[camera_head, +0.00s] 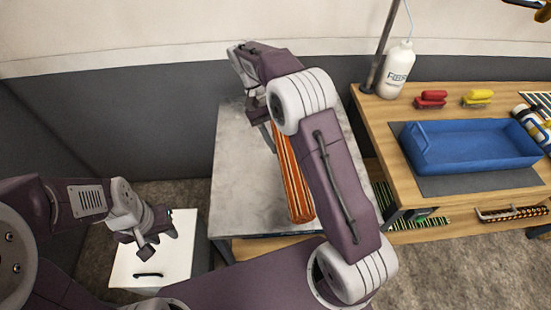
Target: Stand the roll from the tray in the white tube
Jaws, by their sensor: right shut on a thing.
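An orange roll with dark and pale stripes (293,182) shows over the grey slab-topped table, slanting from the back toward the table's front edge. My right gripper (265,128) is shut on the roll near its far end; my own forearm partly covers the grip. I cannot tell whether the roll touches the table top. The blue tray (470,160) on the wooden bench at the right looks empty. I cannot pick out the white tube. My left gripper (143,246) is at the lower left, away from the roll, above a white box; its jaw opening is unclear.
The grey table top (238,165) is clear left of the roll. A white box with a black handle (182,245) is at the lower left. The wooden bench (385,115) holds a white bottle (397,72), a red brush (431,100) and a yellow brush (477,98).

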